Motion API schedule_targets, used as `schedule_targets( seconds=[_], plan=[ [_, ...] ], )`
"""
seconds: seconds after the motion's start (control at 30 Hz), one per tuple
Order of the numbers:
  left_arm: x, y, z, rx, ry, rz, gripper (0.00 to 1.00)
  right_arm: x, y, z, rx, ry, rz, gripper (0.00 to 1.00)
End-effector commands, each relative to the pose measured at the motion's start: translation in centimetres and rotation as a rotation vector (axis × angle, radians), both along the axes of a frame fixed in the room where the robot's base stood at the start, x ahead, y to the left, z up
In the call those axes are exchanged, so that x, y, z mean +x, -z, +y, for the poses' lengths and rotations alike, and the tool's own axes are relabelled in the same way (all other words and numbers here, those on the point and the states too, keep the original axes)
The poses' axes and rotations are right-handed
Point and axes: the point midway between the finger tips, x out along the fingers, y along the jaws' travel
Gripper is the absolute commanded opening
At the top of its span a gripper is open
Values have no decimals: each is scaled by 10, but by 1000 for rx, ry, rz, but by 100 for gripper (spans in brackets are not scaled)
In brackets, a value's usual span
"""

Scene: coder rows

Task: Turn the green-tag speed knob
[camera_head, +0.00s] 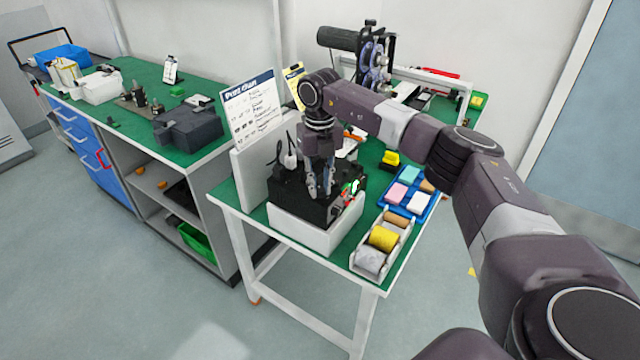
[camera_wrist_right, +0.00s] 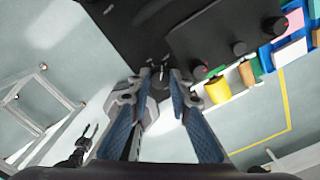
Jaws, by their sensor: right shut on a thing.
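My right gripper (camera_head: 322,192) points down at the black machine (camera_head: 288,190) on a white base. In the right wrist view its fingertips (camera_wrist_right: 158,78) are closed around a small dark knob (camera_wrist_right: 160,70) at the edge of the black housing. Other dark knobs, such as one beside it (camera_wrist_right: 200,72), stand in a row to the right. In the head view small green and red marks (camera_head: 352,187) show right of the fingers; I cannot tell which knob has the green tag.
A white tray with rolls (camera_head: 382,240) and a blue tray with coloured blocks (camera_head: 410,203) stand right of the machine. A print chart board (camera_head: 252,108) stands behind it. A belt machine (camera_head: 372,60) is at the back. The floor in front is clear.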

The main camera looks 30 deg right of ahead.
Motion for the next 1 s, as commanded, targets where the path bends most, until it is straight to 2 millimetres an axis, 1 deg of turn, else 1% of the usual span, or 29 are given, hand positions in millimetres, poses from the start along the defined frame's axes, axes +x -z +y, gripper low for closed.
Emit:
schedule_targets(
  seconds=[0.03,0.2,0.4,0.63,1.0],
  plan=[
    [0,-2,0,0,0,0,40,3,-4,-1,-1,38,-10,0],
    [0,-3,0,0,0,0,40,3,-4,-1,0,154,-10,0],
    [0,-5,0,0,0,0,40,3,-4,-1,0,247,-10,0],
    [0,-5,0,0,0,0,40,3,-4,-1,1,296,-12,0],
    [0,-5,0,0,0,0,40,3,-4,-1,0,305,-13,0]
  ],
)
